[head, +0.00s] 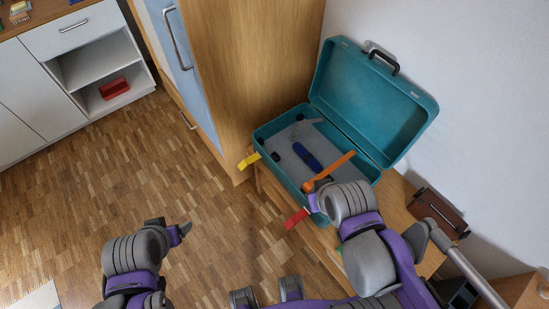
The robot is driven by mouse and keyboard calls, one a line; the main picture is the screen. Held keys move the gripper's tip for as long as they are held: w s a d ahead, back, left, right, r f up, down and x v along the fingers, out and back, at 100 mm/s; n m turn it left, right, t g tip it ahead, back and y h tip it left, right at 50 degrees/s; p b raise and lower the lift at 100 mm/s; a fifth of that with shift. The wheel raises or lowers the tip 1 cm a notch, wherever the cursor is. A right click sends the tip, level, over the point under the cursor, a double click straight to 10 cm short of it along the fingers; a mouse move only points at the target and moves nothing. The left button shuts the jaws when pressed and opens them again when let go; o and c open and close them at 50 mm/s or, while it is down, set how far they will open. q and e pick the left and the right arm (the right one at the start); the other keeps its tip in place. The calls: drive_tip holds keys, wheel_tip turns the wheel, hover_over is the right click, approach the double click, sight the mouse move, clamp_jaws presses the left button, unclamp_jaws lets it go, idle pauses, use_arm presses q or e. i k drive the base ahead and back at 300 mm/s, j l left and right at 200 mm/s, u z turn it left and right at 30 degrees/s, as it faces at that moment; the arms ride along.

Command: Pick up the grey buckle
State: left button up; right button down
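An open teal toolbox (274,178) stands on a wooden surface with its lid (365,100) tilted back. I cannot pick out a grey buckle with certainty. A yellow tab (249,160) and a red tab (295,219) stick out at the box's front side. Inside lie a dark blue object (307,156), an orange bar (335,167) and small dark pieces. My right gripper (312,202) is at the box's near front corner, close to the orange bar and red tab; my arm hides its fingers. My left gripper (182,232) is over the floor, away from the box; its opening is unclear.
A tall wooden cabinet (265,70) stands left of the box. A white wall is behind it. A brown object (437,212) lies to the right. A white shelf unit (95,65) with a red box (114,88) is at the far left. The wooden floor (130,170) is clear.

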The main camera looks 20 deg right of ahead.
sight(296, 135)
drive_tip(key=i+j+z, duration=0.25)
drive_tip(key=i+j, duration=0.35)
drive_tip(key=i+j+z, duration=0.3)
drive_tip(key=i+j, duration=0.3)
drive_tip(key=k+j, duration=0.05)
drive_tip(key=j, duration=0.05)
